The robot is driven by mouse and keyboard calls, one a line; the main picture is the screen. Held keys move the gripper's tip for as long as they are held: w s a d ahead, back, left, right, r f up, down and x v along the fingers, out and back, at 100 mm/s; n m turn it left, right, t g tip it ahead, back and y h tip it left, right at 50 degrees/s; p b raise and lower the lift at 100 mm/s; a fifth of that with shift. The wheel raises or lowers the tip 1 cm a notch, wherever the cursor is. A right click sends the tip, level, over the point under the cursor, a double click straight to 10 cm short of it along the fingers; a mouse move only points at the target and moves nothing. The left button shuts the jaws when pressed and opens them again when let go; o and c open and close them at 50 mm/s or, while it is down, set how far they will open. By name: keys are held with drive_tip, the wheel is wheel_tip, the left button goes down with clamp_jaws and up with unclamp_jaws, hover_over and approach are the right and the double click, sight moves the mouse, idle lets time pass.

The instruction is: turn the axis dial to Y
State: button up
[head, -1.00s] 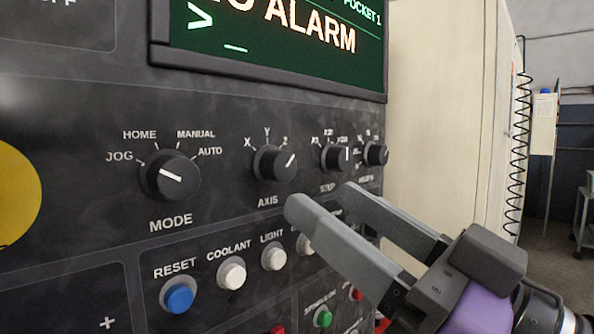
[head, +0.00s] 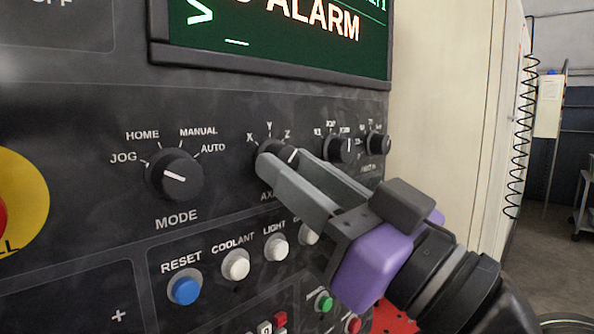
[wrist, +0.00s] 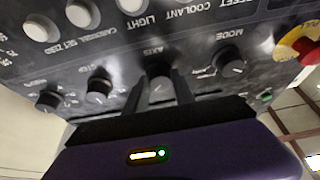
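The axis dial (head: 284,152) is a black round knob on the dark control panel, with X, Y and Z marked around its top. Its white line points up and right, towards Z. My gripper (head: 285,165) is at the dial, with one grey finger on each side of it. In the wrist view the dial (wrist: 160,83) sits between the two fingertips of my gripper (wrist: 161,93). The fingers look open around the knob; whether they touch its sides is hard to tell. The near finger hides the dial's lower part and some of the AXIS label.
The mode dial (head: 174,176) is to the left, and another dial (head: 340,148) is close on the right. A row of buttons, including a white coolant button (head: 236,264) and a blue reset button (head: 185,290), lies below. The screen (head: 280,35) is above.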

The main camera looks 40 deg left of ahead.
clamp_jaws()
drive_tip(key=shift+f+n+b, duration=0.2)
drive_tip(key=shift+n+b, duration=0.1)
drive_tip(key=shift+b, duration=0.5)
drive_tip(key=shift+w+r+n+g+h+b, duration=0.1)
drive_tip(key=shift+n+g+h+b, duration=0.15)
drive_tip(key=shift+n+g+b, duration=1.25)
drive_tip(key=shift+w+r+n+g+h+b, duration=0.1)
drive_tip(key=shift+n+g+h+b, duration=0.3)
drive_tip(key=shift+n+b, duration=2.1)
drive_tip(key=shift+w+r+n+g+h+b, duration=0.15)
drive_tip(key=shift+n+g+b, duration=0.95)
drive_tip(key=shift+n+b, duration=0.9)
